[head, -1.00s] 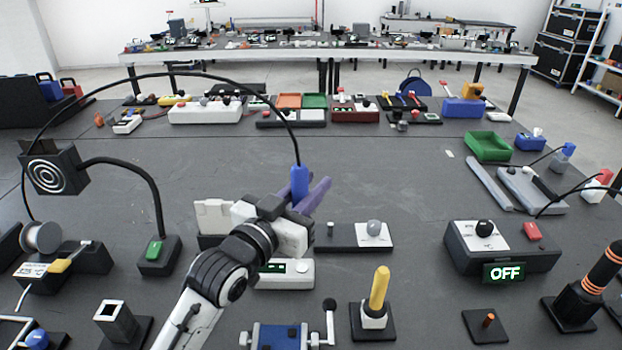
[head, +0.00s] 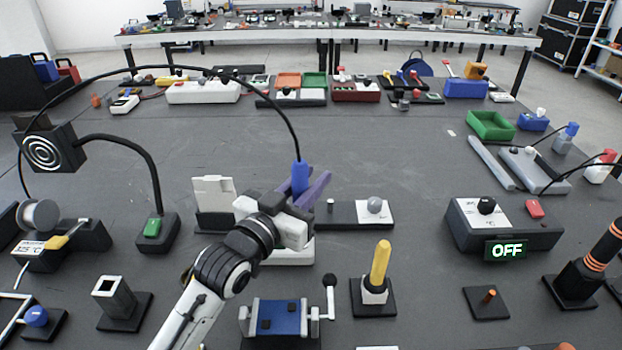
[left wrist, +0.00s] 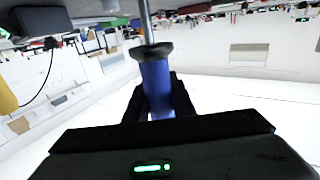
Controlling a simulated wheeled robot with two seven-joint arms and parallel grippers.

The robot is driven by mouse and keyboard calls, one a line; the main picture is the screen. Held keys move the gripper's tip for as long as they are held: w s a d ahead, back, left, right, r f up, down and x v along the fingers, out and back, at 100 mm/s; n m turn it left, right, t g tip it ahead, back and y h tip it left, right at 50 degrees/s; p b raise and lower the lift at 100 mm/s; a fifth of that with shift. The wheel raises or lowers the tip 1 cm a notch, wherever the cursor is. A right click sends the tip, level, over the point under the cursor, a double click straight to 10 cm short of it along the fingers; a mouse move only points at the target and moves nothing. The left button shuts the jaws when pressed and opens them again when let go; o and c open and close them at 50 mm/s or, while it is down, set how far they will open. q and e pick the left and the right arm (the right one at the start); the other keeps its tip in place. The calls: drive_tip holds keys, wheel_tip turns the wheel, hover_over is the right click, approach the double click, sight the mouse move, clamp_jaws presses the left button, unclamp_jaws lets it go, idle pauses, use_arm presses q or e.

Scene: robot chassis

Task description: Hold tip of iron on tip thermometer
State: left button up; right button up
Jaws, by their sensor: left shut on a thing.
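The iron has a blue handle (head: 300,178) with a black cable arching from its top to the left. My left gripper (head: 306,190) is shut on this handle, above the middle of the bench. In the left wrist view the blue handle (left wrist: 157,88) sits between the fingers, with a dark collar and a metal shaft (left wrist: 146,22) beyond. The iron's tip cannot be made out. A low white box (head: 290,252), which appears to be the tip thermometer, is partly hidden behind and below my left gripper; its display is covered. My right gripper is not in view.
A soldering station (head: 40,255) reading about 325 °C, with a spool, stands left. A fume arm (head: 150,180) rises beside it. A blue vise (head: 280,317) and a yellow-handled tool (head: 380,265) stand in front. A control box (head: 500,228) reads OFF. The bench's middle back is clear.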

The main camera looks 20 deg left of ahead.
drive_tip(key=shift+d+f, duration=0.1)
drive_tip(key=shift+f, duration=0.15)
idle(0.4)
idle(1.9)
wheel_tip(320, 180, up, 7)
drive_tip(key=p, duration=0.7)
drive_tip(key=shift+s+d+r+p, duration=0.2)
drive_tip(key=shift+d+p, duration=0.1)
drive_tip(key=shift+p, duration=0.1)
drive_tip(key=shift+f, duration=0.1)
